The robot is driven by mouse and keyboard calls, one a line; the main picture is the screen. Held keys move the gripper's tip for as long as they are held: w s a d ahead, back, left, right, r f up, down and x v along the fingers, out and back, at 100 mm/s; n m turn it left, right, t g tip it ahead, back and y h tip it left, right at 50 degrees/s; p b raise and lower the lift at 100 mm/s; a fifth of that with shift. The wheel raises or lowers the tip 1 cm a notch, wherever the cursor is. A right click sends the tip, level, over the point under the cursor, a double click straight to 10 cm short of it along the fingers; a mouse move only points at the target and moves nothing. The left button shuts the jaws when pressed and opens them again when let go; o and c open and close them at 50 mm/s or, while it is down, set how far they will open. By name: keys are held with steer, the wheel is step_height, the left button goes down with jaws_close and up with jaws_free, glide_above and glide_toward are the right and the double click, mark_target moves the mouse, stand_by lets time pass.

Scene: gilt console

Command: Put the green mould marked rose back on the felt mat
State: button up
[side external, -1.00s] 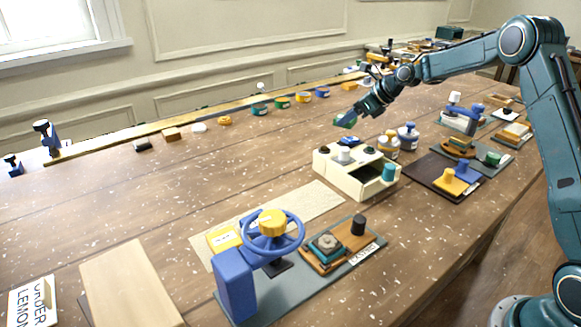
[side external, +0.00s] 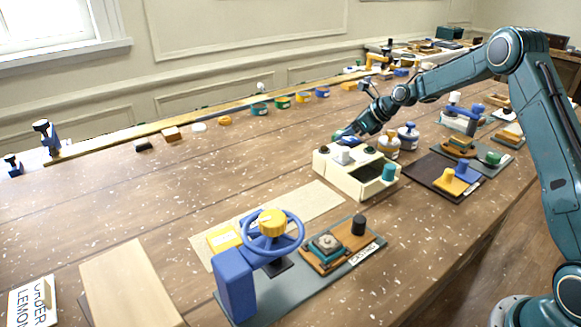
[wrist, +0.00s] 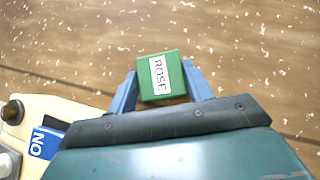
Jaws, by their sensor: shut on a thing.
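The green mould (wrist: 149,90) with a white label reading ROSE is held between the two blue fingers of my gripper (wrist: 162,84) in the wrist view. In the side view my gripper (side external: 348,136) is low, just behind the cream machine, and the mould is mostly hidden there. Whether the mould touches the table is unclear. A beige mat (side external: 322,199) lies on the table in front of the cream machine. A dark brown mat (side external: 426,170) lies to its right. I cannot tell which of these is felt.
The cream machine (side external: 345,178) with knobs and an ON label stands close to my gripper. Jars (side external: 388,147) stand just right of it. A blue handwheel press (side external: 236,280) is at the front. The table left of the gripper is largely clear.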

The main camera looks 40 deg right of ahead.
steer(key=shift+f, duration=0.15)
steer(key=o, duration=1.1)
steer(key=shift+r, duration=0.2)
steer(key=v, duration=1.2)
